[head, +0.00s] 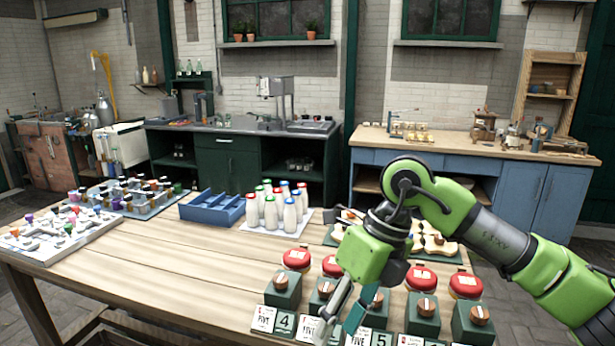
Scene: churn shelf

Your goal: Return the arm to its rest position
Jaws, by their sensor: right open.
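My right gripper (345,318) hangs at the end of the green right arm over the front right of the wooden table. Its fingers point down and are apart, with nothing seen between them. It is in front of the row of green blocks with wooden knobs (283,290) and overlaps some of them. I cannot tell whether it touches them. The right arm comes in from the right edge, bends at an elbow, and partly hides the items behind it. My left gripper is not in view.
The wooden table (160,270) is clear at its front left. Red-lidded jars (297,259) stand behind the blocks, and number cards (284,323) in front. Capped milk bottles (271,213), a blue crate (212,219), a bottle tray (135,210) and a white tray (45,255) stand farther back and left.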

